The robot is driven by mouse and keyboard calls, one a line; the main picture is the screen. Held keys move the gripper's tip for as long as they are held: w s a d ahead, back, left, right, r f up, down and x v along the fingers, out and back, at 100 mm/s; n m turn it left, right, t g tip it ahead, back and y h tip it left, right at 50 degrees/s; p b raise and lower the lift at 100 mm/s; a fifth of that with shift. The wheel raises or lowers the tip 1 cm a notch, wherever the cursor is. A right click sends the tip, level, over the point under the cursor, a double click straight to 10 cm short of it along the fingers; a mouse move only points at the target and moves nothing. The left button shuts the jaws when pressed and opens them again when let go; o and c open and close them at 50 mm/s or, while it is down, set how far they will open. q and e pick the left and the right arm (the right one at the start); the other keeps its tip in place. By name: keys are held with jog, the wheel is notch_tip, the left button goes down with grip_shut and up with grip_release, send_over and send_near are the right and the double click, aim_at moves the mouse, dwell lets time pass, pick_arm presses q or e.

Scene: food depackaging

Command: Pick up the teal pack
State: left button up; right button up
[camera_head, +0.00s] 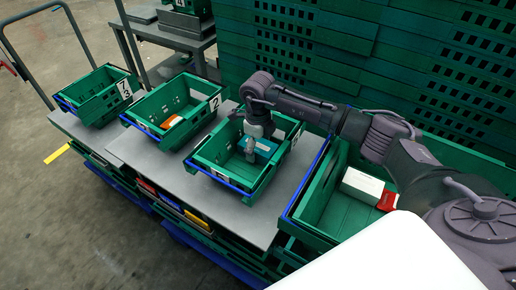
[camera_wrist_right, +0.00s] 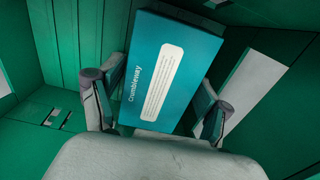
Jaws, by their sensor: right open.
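The teal pack (camera_head: 262,148) lies in the nearest green crate (camera_head: 222,176) on the grey table in the head view. In the right wrist view the teal pack (camera_wrist_right: 170,70) shows its face with a white label and the word "Crumbleway". My right gripper (camera_head: 250,150) reaches down into this crate at the pack. In the right wrist view the right gripper (camera_wrist_right: 157,100) is open, with one finger on each side of the pack's near end. I cannot tell whether the fingers touch it. My left gripper is not in view.
Another green crate (camera_head: 140,122), tagged 2, holds orange items, and a crate tagged 73 (camera_head: 98,96) stands farther left. A larger green crate (camera_head: 318,218) at right holds a white and red box (camera_head: 362,186). Stacked green crates (camera_head: 300,40) wall off the back.

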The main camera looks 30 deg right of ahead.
jog(key=c, duration=1)
